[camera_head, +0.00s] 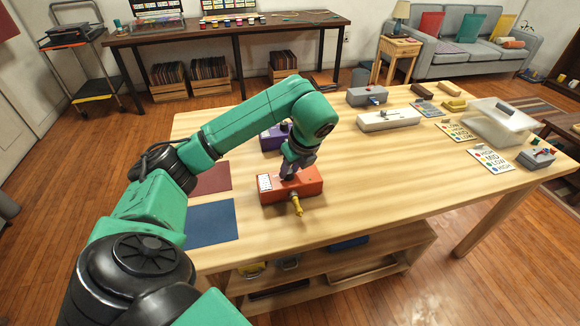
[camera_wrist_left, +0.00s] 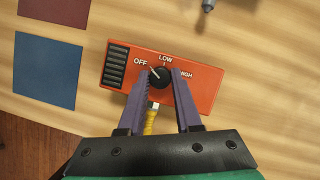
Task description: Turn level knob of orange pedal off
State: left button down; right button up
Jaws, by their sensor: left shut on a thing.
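The orange pedal (camera_head: 308,181) lies on the wooden table, with my left gripper (camera_head: 288,173) over its top. In the left wrist view the orange pedal (camera_wrist_left: 205,92) carries a black level knob (camera_wrist_left: 159,78) with OFF, LOW and HIGH printed around it. My left gripper (camera_wrist_left: 160,77) has its two purple fingers on either side of the knob, shut on it. The knob's light pointer line points up and left, towards OFF. The fingers cover part of the knob's sides. My right gripper is not in view.
A yellow plug (camera_head: 297,205) sticks out of the pedal's front side. A purple pedal (camera_head: 272,138) stands behind, partly hidden by my arm. A blue mat (camera_head: 212,222) and a dark red mat (camera_head: 214,177) lie to the left.

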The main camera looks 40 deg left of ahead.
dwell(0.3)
pick_arm(q)
jog(key=c, duration=0.6)
grip_release()
jog(key=p+v, duration=0.8)
jog(key=v, duration=0.6)
jog(key=shift+d+r+p, duration=0.1)
jog(key=shift+r+p, duration=0.15)
jog(key=shift+p, duration=0.1)
